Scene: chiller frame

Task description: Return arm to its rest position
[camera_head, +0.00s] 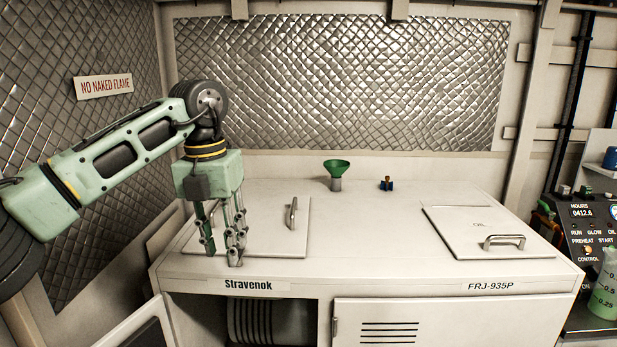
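My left arm comes in from the left. Its green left gripper (221,252) hangs fingers down over the front left of the white cabinet top (365,230). Its fingers stand apart with a gap between them, and nothing shows between them. The fingers are in front of the left lid (270,230), which has an upright handle, and hide part of it. I cannot tell whether the fingertips touch the top. My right gripper is not in view.
A green funnel (336,168) and a small blue and brass fitting (386,184) stand at the back of the top. A control panel (590,235) and a jug (605,285) are at far right. The top's middle is clear.

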